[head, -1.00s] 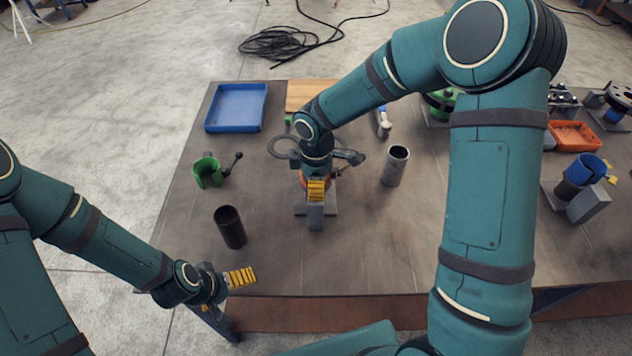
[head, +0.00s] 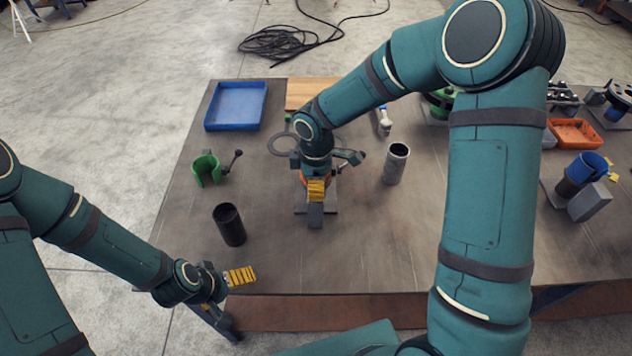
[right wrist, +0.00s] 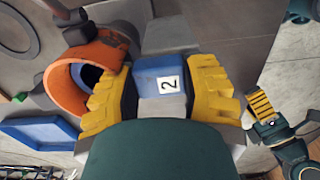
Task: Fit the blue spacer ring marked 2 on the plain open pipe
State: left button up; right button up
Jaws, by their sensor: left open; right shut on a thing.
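My right gripper (head: 316,190) is over the middle of the table in the head view. In the right wrist view its yellow fingers are shut on a blue block marked 2 (right wrist: 158,76), part of the blue spacer ring. The rest of the ring is mostly hidden. An orange split collar (right wrist: 68,88) is close beside the fingers, with something dark blue inside it. I cannot tell whether the ring sits around a pipe there. A dark open pipe (head: 229,226) and a grey open pipe (head: 397,163) stand upright on the table. My left gripper (head: 240,277) is open and empty at the front edge.
A green split collar (head: 206,171), a blue tray (head: 236,107) and an orange tray (head: 574,133) are on the table. A blue collar on a dark pipe (head: 583,170) is at the right. The table is clear between the grey pipe and the front edge.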

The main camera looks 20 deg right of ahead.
jog(key=o, duration=1.3)
jog(key=shift+c, duration=0.2)
